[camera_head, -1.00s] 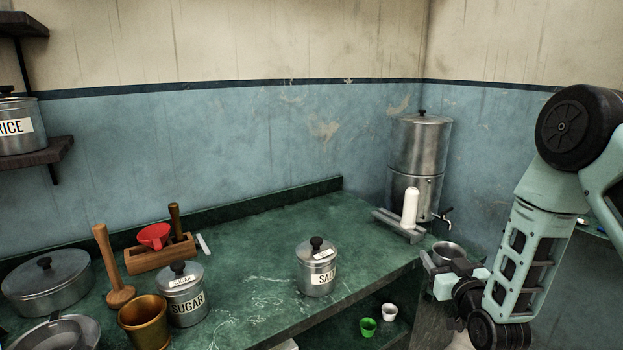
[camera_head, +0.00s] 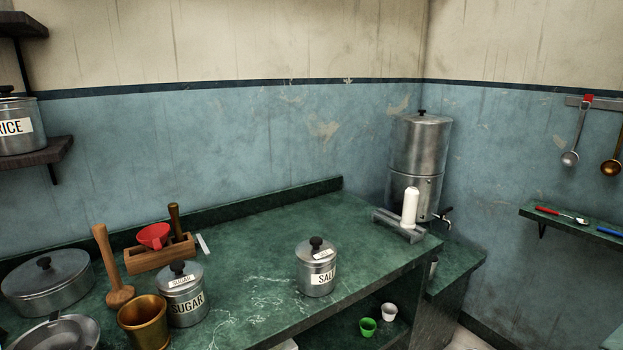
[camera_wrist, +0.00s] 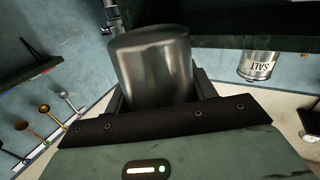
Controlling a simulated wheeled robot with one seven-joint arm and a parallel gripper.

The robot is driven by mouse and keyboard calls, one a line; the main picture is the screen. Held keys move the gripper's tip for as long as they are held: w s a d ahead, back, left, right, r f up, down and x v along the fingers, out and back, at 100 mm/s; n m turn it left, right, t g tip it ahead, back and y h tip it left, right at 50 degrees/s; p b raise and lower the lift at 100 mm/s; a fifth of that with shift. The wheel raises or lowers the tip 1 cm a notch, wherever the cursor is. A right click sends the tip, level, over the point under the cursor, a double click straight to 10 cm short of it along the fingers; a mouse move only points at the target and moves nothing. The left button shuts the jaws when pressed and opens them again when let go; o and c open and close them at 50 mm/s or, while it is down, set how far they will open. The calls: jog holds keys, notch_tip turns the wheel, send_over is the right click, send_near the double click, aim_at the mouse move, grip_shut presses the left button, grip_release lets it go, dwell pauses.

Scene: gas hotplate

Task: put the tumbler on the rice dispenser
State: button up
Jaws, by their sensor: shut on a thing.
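A steel tumbler (camera_wrist: 152,65) fills the middle of the wrist view. My gripper (camera_wrist: 157,92) is shut on it, with dark fingers on both sides. The tumbler hides most of the fingertips. In the head view my arm and gripper are not in sight. A lidded steel tin marked RICE (camera_head: 15,128) stands on the shelf at the far left, cut off by the picture edge.
A SALT tin (camera_head: 316,268) stands on the green counter (camera_head: 250,260), and shows in the wrist view (camera_wrist: 257,66). A tall steel urn with a tap (camera_head: 419,150) stands in the corner behind a white cylinder (camera_head: 410,208). A SUGAR tin (camera_head: 181,296) and mortar are at left.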

jog(key=shift+s+a+r+m+h, duration=0.1)
jog(key=shift+s+a+m+h, duration=0.15)
jog(key=shift+s, duration=0.3)
jog(key=shift+s+a+r+m+h, duration=0.15)
jog(key=shift+s+a+h, duration=0.1)
jog(key=shift+s, duration=0.3)
jog(key=shift+s+a+r+m+h, duration=0.1)
jog(key=shift+s+r+m+h, duration=0.1)
jog(key=shift+r+h, duration=0.15)
jog(key=shift+s+r+m+h, duration=0.15)
jog(key=shift+r+m+h, duration=0.1)
jog(key=shift+r, duration=0.2)
